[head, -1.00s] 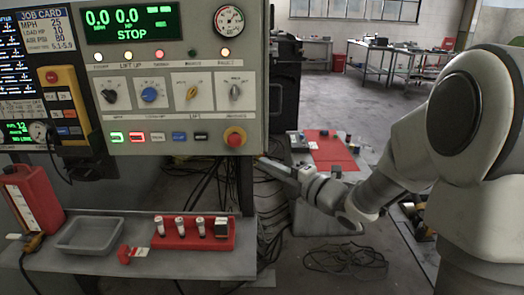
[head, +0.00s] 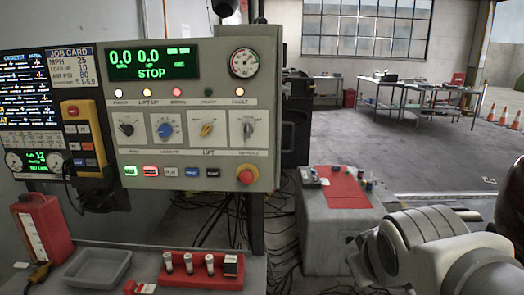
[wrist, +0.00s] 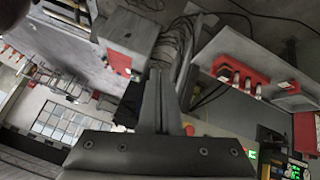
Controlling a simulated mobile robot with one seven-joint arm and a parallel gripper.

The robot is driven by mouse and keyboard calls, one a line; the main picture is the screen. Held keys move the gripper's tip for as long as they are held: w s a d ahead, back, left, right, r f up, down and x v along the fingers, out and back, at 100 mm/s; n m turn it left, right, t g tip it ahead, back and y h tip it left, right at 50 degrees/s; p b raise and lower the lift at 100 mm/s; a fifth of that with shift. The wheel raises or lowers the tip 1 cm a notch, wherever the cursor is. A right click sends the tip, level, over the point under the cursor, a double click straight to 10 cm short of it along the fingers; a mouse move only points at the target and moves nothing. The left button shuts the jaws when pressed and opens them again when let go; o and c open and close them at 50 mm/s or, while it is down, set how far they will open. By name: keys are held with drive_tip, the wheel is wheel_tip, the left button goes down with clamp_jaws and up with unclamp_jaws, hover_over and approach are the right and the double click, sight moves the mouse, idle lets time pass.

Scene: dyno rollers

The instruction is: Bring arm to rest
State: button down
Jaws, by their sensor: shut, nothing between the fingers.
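My arm (head: 425,250) shows in the lower right corner of the head view, as pale grey rounded links with part of it cut off by the frame edge. My gripper is not clearly seen in the head view. In the wrist view, my gripper (wrist: 160,85) shows as two dark fingers pressed together, shut and empty. It points into open space, with the room appearing upside down around it. No object touches the fingers.
A control panel (head: 190,105) with dials, buttons and a red stop knob stands left. Below it, a shelf holds a grey tray (head: 95,267), a red rack (head: 200,272) and a red jug (head: 40,230). A grey cabinet (head: 335,235) stands behind my arm. Open floor lies at right.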

drive_tip(key=s+a+f+m+g+y, duration=0.1)
drive_tip(key=s+a+m+g, duration=0.1)
drive_tip(key=s, duration=0.5)
wheel_tip(320, 180, up, 13)
drive_tip(key=s+p, duration=0.1)
drive_tip(key=p, duration=1.2)
drive_tip(key=shift+a+f+m, duration=0.2)
drive_tip(key=shift+a+m, duration=0.1)
drive_tip(key=shift+m, duration=0.1)
